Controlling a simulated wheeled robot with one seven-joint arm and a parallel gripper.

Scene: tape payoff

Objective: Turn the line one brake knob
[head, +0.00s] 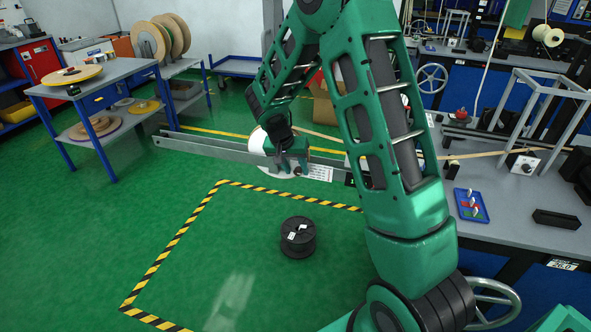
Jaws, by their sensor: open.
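My gripper (290,168) is green and points down, in front of a white disc (262,143) at the long grey rail. It is open. A small dark round part shows at the fingertips; I cannot tell whether it is a knob on the disc or part of my gripper, nor whether there is contact. My gripper hides the middle of the disc. A white box with a dark round knob (525,163) stands on the right bench. A red knob-like part (461,114) is farther back there. No readable label shows which one is the line one brake knob.
The grey rail (215,148) runs across the middle at gripper height. A black spool (298,238) stands on the green floor inside striped tape. The right bench holds a blue tray (471,206) and a black block (556,219). Floor at left front is clear.

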